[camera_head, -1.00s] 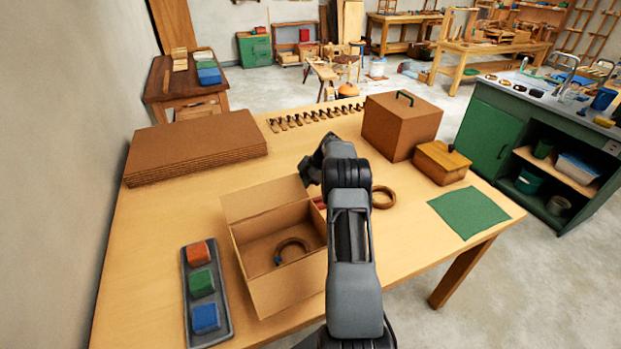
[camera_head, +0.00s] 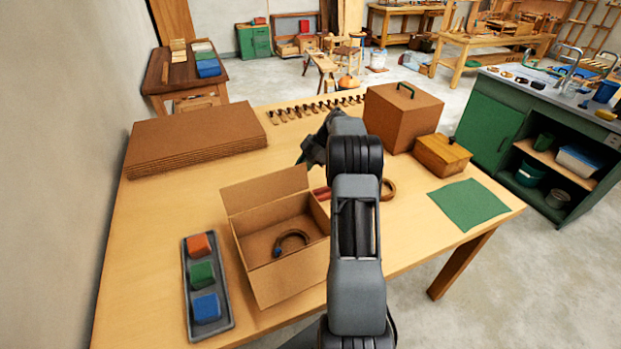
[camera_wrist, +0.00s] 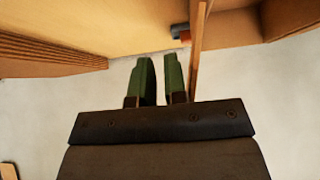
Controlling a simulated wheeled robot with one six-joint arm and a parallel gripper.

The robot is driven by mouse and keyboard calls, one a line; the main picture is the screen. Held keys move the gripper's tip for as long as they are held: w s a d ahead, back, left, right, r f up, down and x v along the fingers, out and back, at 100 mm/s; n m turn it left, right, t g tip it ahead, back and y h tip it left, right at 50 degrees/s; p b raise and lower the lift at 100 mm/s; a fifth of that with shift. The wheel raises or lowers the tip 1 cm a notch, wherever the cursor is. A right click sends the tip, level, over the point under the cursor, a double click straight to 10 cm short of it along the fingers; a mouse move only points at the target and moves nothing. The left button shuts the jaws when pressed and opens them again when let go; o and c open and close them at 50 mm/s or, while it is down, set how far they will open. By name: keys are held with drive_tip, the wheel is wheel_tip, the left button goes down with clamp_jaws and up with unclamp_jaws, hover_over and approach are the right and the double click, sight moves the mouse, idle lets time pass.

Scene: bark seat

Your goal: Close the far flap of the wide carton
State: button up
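The wide carton (camera_head: 283,288) is an open brown box on the table. Its far flap (camera_head: 266,189) stands up from the far rim, leaning outward. A dark ring (camera_head: 292,234) with a blue end lies inside. My gripper (camera_head: 303,160) is beyond the flap's right end, above the table and apart from the flap in the head view. In the wrist view my green fingers (camera_wrist: 159,75) have a narrow empty gap between them. A cardboard panel seen edge-on (camera_wrist: 197,50) is close to the right finger; I cannot tell if they touch. My arm hides the carton's right surroundings.
A cardboard stack (camera_head: 195,138) lies at the left back. A tray (camera_head: 222,320) with coloured blocks is left of the carton. A tall brown box (camera_head: 400,120), a small wooden box (camera_head: 442,155) and a green cloth (camera_head: 468,205) are at the right. Small clips (camera_head: 315,108) line the back.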

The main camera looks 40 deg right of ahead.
sight(306, 172)
drive_tip(key=shift+s+a+r+b, duration=0.15)
drive_tip(key=shift+s+r+b, duration=0.2)
drive_tip(key=shift+s, duration=0.25)
drive_tip(key=shift+s+a+f+b, duration=0.1)
drive_tip(key=shift+s+a+b, duration=0.1)
drive_tip(key=shift+s+b, duration=0.8)
drive_tip(key=shift+s+a+b, duration=0.15)
drive_tip(key=shift+s+b, duration=0.35)
drive_tip(key=shift+s, duration=0.2)
drive_tip(key=shift+s+a+b, duration=0.15)
drive_tip(key=shift+s+b, duration=0.3)
drive_tip(key=shift+s, duration=0.2)
drive_tip(key=shift+r, duration=0.3)
wheel_tip(306, 172, up, 10)
drive_tip(key=p, duration=0.5)
drive_tip(key=shift+f, duration=0.15)
